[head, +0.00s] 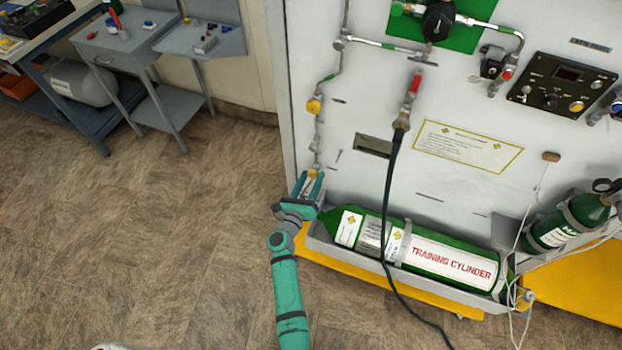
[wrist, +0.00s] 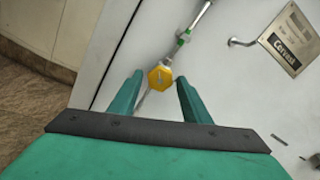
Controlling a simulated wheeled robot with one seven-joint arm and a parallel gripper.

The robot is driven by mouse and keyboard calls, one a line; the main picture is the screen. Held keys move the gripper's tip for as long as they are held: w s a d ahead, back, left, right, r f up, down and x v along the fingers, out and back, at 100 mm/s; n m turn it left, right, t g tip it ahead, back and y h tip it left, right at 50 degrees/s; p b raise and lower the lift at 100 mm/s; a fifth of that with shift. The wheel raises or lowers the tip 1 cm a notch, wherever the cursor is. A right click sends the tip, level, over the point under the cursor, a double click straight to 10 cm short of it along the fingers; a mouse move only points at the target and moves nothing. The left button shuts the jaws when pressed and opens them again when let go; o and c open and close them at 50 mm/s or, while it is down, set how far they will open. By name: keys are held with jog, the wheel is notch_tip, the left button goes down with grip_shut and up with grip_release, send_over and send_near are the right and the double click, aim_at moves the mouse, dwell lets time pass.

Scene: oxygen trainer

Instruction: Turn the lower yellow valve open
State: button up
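The lower yellow valve (head: 313,174) is on the thin vertical pipe at the left edge of the white panel, just beyond my gripper. In the wrist view the yellow valve (wrist: 160,78) is a hexagonal knob lying between and slightly past my two fingertips. My gripper (head: 310,184) is open, with teal fingers apart on either side of the valve; in the wrist view my gripper (wrist: 158,82) shows a clear gap between the fingers. I cannot tell whether a finger touches the valve. Another yellow valve (head: 314,106) sits higher on the same pipe.
A green training cylinder (head: 450,262) lies in a grey tray right of my gripper, over a yellow base (head: 345,275). A black hose (head: 388,200) hangs down the panel. A small hook (wrist: 242,43) juts out right of the valve. The floor at left is free.

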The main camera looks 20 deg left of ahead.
dwell(0.3)
jog(key=s, duration=1)
jog(key=shift+s+a, duration=0.2)
jog(key=shift+s, duration=0.15)
jog(key=shift+s, duration=0.15)
